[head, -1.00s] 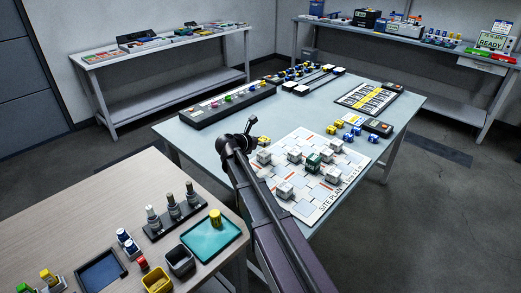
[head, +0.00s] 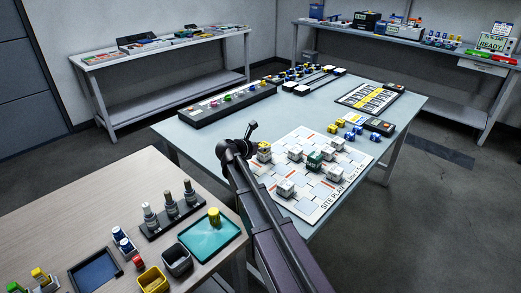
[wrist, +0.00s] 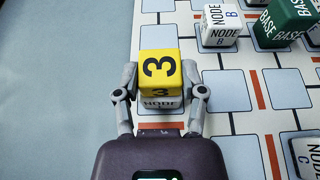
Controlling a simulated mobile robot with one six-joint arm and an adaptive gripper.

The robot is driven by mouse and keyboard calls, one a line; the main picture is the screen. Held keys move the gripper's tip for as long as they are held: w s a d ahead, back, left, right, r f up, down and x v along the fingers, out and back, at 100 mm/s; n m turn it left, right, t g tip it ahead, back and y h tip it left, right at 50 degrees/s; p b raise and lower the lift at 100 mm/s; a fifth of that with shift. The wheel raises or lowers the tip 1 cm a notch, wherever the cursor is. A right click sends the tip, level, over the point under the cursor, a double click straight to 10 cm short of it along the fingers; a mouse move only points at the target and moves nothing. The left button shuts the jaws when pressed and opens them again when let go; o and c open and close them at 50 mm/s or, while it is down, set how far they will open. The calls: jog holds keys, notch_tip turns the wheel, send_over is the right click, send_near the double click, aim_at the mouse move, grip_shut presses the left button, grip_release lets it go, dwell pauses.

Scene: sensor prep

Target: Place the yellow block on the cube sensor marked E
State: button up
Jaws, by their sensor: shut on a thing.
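The yellow block (wrist: 160,68), marked 3, is between the two fingers of my gripper (wrist: 161,82) in the wrist view. My gripper is shut on it. Directly under the block is a white cube (wrist: 161,104) with the word NODE on its face; its letter is hidden, so I cannot read whether it is E. The block looks lined up over this cube, and no clear gap shows between them. In the head view the yellow block (head: 264,145) appears at the top of a white cube (head: 264,156) at the mat's left corner, partly beside my arm.
The site plan mat (head: 318,205) holds several other white cubes and a green BASE cube (wrist: 286,22). A NODE B cube (wrist: 220,26) stands to the upper right. Loose yellow and blue blocks (head: 350,134) lie behind the mat. Bare table (wrist: 60,80) is on the left.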

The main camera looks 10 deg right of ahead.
jog(key=shift+f, duration=0.2)
jog(key=o, duration=1)
jog(key=shift+r, duration=0.1)
jog(key=shift+r, duration=0.15)
jog(key=shift+r, duration=0.1)
jog(key=shift+p+v, duration=2.3)
jog(key=shift+v, duration=3.65)
